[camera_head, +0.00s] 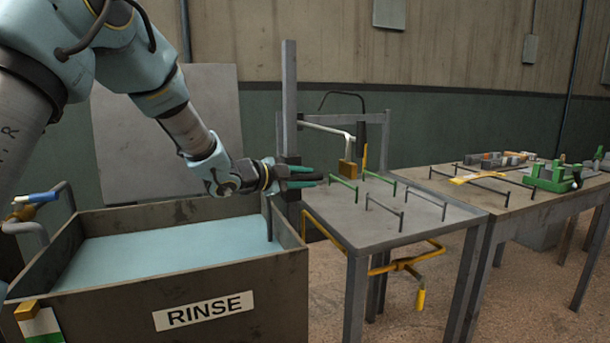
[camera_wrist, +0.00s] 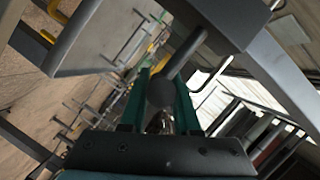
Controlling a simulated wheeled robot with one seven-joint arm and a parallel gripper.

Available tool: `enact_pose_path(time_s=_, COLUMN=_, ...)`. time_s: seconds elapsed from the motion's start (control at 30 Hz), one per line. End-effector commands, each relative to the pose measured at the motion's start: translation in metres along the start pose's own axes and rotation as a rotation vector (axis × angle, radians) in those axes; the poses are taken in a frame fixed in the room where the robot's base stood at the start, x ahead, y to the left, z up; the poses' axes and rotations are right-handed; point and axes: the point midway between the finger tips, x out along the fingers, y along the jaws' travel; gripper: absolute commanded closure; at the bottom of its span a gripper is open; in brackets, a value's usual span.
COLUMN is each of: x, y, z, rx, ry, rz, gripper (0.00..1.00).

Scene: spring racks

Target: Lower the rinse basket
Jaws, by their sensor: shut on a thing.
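A tank (camera_head: 150,298) labelled RINSE holds pale blue liquid (camera_head: 170,250). I see no basket in it; only a thin dark upright bar (camera_head: 268,218) stands at its right inner side. A grey post (camera_head: 289,90) rises at the tank's right end, with a dark block on it at my gripper's height. My gripper (camera_head: 308,180), with green fingers, is at this block. In the wrist view my gripper (camera_wrist: 162,84) is shut on a dark round knob (camera_wrist: 161,95) at the end of a short rod (camera_wrist: 184,52), which runs to a grey block (camera_wrist: 232,18).
A metal table (camera_head: 425,222) with several small green and grey rails stands right of the post. A padlock-like brass block (camera_head: 347,172) hangs from a bent pipe. A bench (camera_head: 520,208) with green tooling (camera_head: 553,177) stands farther right. Yellow bent pipes (camera_head: 400,266) show below the table.

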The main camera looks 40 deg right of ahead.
Motion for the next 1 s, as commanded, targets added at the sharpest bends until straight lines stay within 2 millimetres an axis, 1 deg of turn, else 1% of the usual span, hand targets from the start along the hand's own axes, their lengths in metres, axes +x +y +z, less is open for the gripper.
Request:
enact_pose_path(time_s=0.03, x=0.003, y=0.016, z=0.01, rx=-0.003, ry=-0.002, rz=0.002, gripper=1.0)
enact_pose_path(time_s=0.13, x=0.006, y=0.025, z=0.016, rx=-0.002, ry=-0.002, rz=0.001, gripper=1.0)
enact_pose_path(time_s=0.3, x=0.007, y=0.03, z=0.019, rx=-0.001, ry=-0.002, rz=0.001, gripper=1.0)
enact_pose_path(time_s=0.6, x=0.007, y=0.032, z=0.02, rx=-0.004, ry=-0.006, rz=0.007, gripper=1.0)
enact_pose_path(time_s=0.63, x=0.007, y=0.032, z=0.021, rx=-0.004, ry=-0.006, rz=0.007, gripper=0.68)
enact_pose_path(time_s=0.87, x=0.007, y=0.031, z=0.021, rx=-0.003, ry=-0.006, rz=0.004, gripper=0.42)
enact_pose_path(time_s=1.0, x=0.007, y=0.03, z=0.02, rx=-0.001, ry=-0.004, rz=0.002, gripper=0.41)
